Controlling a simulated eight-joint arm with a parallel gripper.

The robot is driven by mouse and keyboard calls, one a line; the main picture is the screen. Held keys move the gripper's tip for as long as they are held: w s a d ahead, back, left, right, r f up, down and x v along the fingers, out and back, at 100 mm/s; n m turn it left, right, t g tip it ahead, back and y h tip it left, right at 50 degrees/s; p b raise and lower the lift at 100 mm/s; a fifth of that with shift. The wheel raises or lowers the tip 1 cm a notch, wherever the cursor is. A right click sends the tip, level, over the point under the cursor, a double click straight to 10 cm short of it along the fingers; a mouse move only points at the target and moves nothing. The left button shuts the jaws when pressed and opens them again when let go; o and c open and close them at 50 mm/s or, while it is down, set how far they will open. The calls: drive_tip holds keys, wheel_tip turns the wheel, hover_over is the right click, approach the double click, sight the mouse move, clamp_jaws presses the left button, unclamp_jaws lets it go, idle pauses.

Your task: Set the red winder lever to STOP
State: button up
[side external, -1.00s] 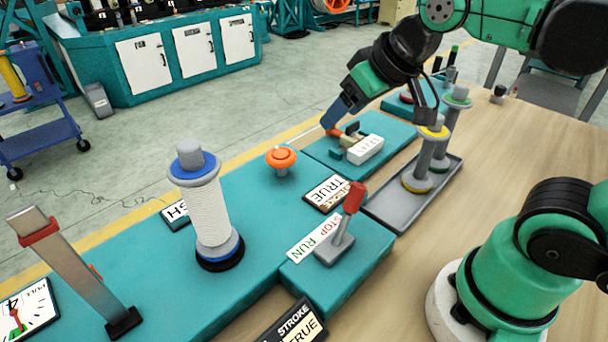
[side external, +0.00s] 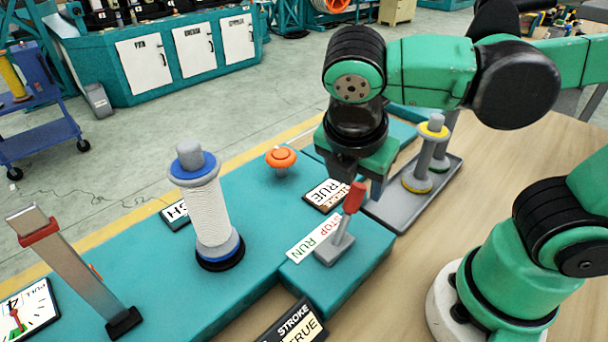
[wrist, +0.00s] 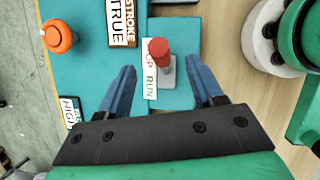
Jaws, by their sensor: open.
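The red winder lever (side external: 354,197) stands on a grey base (side external: 333,250) on a raised teal block. It leans toward the upper right in the side view. Its STOP/RUN label (side external: 314,242) lies beside it, with RUN at the lower left. The red grip (wrist: 159,50) covers part of STOP in the wrist view; I cannot tell the exact setting. My gripper (wrist: 164,82) is open and empty, with its blue fingers apart on either side of the lever's line. In the side view my gripper (side external: 366,180) hangs just behind and above the lever; contact is not clear.
A white-wound spool (side external: 212,210) and an orange button (side external: 281,158) stand to the left. A TRUE sign (side external: 325,195) lies behind the lever. A grey tray (side external: 402,212) with a yellow-ringed spool (side external: 430,155) is at the right.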

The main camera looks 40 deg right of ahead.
sight(357, 190)
drive_tip(key=shift+x, duration=2.7)
drive_tip(key=shift+r, duration=0.1)
clamp_jaws()
